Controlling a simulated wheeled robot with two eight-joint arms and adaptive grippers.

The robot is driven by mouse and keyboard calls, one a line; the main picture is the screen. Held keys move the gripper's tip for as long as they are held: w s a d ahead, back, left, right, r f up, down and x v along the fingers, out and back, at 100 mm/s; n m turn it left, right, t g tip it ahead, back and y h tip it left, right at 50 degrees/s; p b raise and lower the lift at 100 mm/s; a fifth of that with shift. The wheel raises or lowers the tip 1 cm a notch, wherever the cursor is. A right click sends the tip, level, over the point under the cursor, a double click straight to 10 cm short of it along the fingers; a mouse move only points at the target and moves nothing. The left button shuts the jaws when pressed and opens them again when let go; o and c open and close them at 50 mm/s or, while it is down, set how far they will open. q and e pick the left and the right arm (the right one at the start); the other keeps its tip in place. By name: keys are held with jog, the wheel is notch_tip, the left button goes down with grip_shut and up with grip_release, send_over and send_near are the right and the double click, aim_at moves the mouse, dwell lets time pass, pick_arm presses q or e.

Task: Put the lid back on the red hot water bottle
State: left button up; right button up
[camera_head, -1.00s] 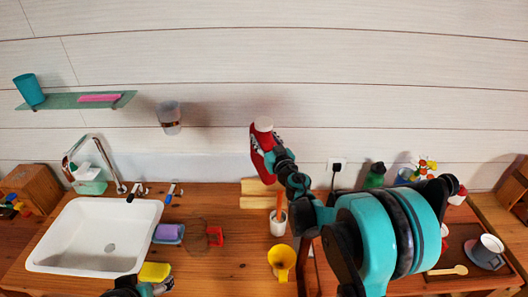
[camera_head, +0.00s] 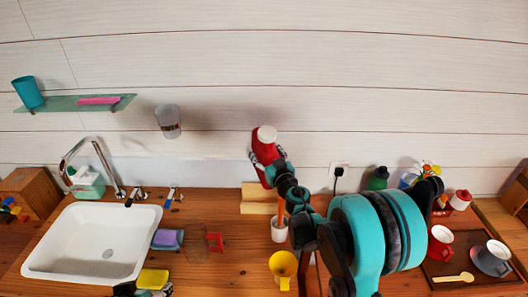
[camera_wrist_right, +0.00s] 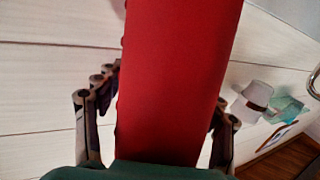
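The red hot water bottle (camera_head: 258,147) is held up in front of the wall, with a round white top (camera_head: 266,134) at its upper end. I cannot tell whether this top is the lid or the bare neck. My right gripper (camera_head: 270,167) is around the bottle. In the right wrist view the red body (camera_wrist_right: 178,75) fills the middle, with a finger on each side. My left gripper (camera_head: 144,290) is at the bottom edge by the yellow sponge (camera_head: 153,278), mostly cut off. I cannot identify a separate lid.
The sink (camera_head: 90,240) is at left. A wooden block (camera_head: 255,208), a white cup (camera_head: 279,230) and a yellow funnel-like cup (camera_head: 283,266) stand mid-counter. A tray (camera_head: 440,268) with red and white mugs is at right. A green bottle (camera_head: 378,178) stands behind my right arm.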

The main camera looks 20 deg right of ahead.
jog(key=s+d+p, duration=0.1)
jog(key=s, duration=1)
jog(key=shift+d+f, duration=0.25)
